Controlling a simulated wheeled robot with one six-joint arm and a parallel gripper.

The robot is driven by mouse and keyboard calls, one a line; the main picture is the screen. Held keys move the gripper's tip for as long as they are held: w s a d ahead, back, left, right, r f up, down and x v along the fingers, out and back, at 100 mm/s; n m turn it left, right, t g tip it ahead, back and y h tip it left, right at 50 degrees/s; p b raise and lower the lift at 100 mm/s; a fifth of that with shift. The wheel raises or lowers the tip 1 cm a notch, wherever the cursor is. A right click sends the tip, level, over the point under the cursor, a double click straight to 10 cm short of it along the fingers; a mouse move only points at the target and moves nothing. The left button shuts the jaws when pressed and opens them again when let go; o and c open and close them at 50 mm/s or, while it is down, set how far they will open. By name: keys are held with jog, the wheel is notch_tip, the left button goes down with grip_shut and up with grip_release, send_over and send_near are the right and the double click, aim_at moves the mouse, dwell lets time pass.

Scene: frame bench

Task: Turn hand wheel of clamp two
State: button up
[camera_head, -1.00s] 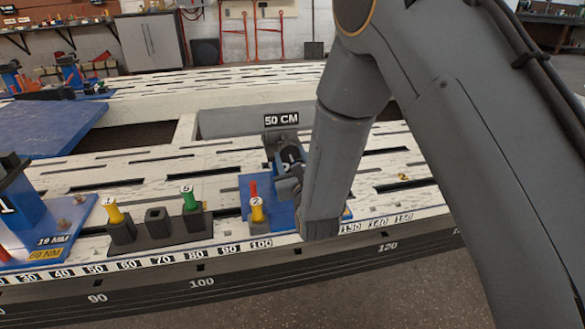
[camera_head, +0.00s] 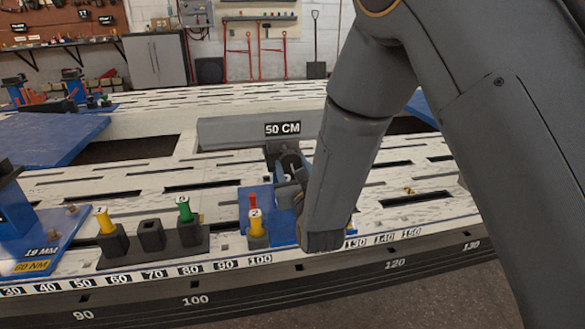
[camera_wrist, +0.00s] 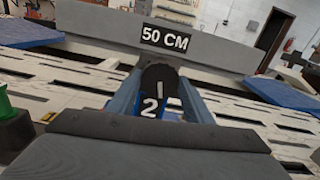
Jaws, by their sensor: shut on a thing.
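Clamp two, with a blue base plate (camera_head: 246,201), stands on the slotted bench right of the peg block, partly hidden behind my arm. In the wrist view its blue face with a white 2 (camera_wrist: 151,106) shows below a dark round part (camera_wrist: 158,76), which I take for its hand wheel. My gripper (camera_wrist: 162,88) has one finger on each side of this dark part and is shut on it. In the head view my gripper (camera_head: 291,178) is at the clamp, mostly hidden by my own wrist.
A yellow peg marked 2 (camera_head: 257,223) and a red pin (camera_head: 252,202) stand beside the clamp. Left are a dark block (camera_head: 151,237), a yellow peg (camera_head: 104,221) and a green peg (camera_head: 185,209). A grey beam labelled 50 CM (camera_head: 235,133) lies behind. A ruler edge runs along the front.

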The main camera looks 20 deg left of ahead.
jog(key=o, duration=1)
jog(key=shift+o, duration=0.2)
jog(key=b+v, duration=0.4)
jog(key=v, duration=0.4)
jog(key=shift+w, duration=0.1)
